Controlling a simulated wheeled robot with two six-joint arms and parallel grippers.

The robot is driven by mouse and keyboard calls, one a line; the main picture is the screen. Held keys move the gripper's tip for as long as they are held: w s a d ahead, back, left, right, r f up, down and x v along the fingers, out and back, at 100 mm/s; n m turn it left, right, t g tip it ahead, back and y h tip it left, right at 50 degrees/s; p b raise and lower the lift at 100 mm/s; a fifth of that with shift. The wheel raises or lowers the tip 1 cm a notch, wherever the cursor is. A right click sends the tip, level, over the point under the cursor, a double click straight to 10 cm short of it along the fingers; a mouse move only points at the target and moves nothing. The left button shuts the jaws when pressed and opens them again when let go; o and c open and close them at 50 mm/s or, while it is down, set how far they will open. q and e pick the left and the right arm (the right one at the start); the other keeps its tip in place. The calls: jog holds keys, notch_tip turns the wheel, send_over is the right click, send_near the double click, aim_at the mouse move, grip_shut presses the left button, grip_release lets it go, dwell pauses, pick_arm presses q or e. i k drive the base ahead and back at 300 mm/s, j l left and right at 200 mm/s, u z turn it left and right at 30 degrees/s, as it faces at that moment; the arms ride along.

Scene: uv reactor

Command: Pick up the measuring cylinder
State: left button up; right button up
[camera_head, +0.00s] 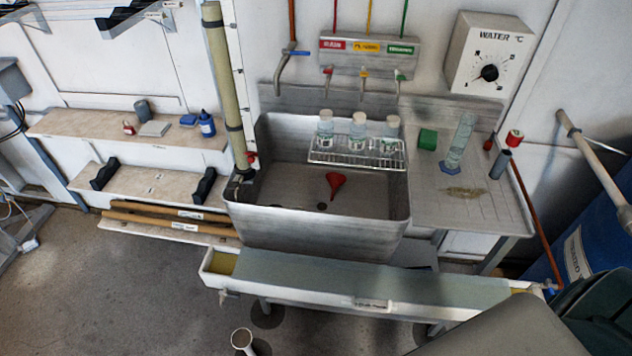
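The measuring cylinder (460,141) is a tall clear tube on a blue foot. It stands, appearing slightly tilted in the picture, on the metal drainboard right of the sink. A green block (427,139) is to its left. A brownish patch (465,192) lies on the drainboard in front of it. Neither of my grippers shows in this view.
The deep metal sink (318,229) holds a red funnel (335,184). A wire rack (355,157) with 3 clear bottles spans its back. A dark grey cylinder (500,164) and red-capped item (514,138) are right of the measuring cylinder. A long trough (370,280) lies in front.

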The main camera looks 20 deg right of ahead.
aim_at(450, 165)
jog(key=z, duration=1.65)
